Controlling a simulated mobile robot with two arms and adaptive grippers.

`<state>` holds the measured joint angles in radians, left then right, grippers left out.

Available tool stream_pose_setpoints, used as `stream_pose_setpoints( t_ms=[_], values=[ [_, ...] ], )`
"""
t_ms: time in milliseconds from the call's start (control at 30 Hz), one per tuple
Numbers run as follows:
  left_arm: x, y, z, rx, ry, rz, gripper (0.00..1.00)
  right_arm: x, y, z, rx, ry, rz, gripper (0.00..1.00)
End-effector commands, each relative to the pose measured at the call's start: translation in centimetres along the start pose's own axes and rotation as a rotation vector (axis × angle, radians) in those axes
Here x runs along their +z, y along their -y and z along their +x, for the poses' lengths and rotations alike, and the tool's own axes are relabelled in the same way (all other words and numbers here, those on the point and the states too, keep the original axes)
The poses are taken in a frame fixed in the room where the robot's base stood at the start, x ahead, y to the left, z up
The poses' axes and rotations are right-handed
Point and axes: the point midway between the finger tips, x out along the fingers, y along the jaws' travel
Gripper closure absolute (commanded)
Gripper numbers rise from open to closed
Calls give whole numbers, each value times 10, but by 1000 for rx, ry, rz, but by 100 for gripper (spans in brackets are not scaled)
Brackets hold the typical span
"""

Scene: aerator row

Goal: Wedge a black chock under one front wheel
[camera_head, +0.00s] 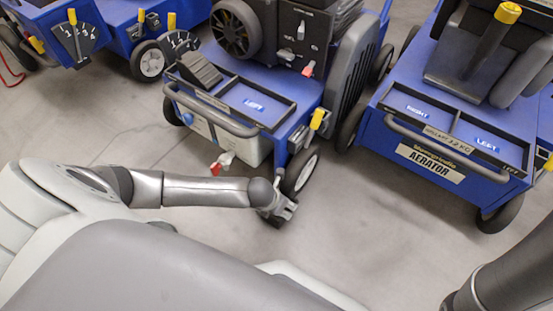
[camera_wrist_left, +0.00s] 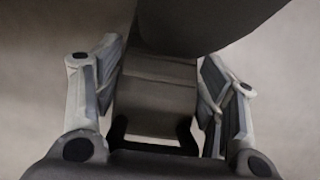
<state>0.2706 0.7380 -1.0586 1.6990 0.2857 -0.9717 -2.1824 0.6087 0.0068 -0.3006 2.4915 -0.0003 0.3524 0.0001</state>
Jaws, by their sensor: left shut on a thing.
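The middle blue aerator's front wheel (camera_head: 300,172) has a black tyre and stands on the grey floor. My left gripper (camera_head: 281,208) is low at the floor, right beside this wheel. In the left wrist view its two fingers (camera_wrist_left: 160,80) are shut on a black chock (camera_wrist_left: 155,88), a dark stepped block. The dark round tyre (camera_wrist_left: 200,22) fills the top of that view, directly beyond the chock. I cannot tell whether chock and tyre touch. Another black ridged chock (camera_head: 200,70) lies in the left compartment of the aerator's tray (camera_head: 252,125). My right gripper is out of view.
A second blue aerator (camera_head: 432,172), with an empty-looking two-part tray, stands to the right. More blue machines (camera_head: 62,38) stand at the back left. The floor between the two aerators is clear.

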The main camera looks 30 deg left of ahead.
Motion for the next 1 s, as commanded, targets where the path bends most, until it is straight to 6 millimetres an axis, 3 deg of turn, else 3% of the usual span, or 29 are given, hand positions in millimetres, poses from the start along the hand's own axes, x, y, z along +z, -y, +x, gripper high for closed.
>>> stream_pose_setpoints(
  t_ms=[333,367,533,1000],
  values=[
    [3,0,0,0,3,0,78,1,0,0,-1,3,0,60],
    [3,0,0,0,3,0,31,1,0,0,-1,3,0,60],
    [2,0,0,0,2,0,10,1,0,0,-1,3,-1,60],
    [1,-1,-4,1,-1,0,9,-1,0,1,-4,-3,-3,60]
  ],
)
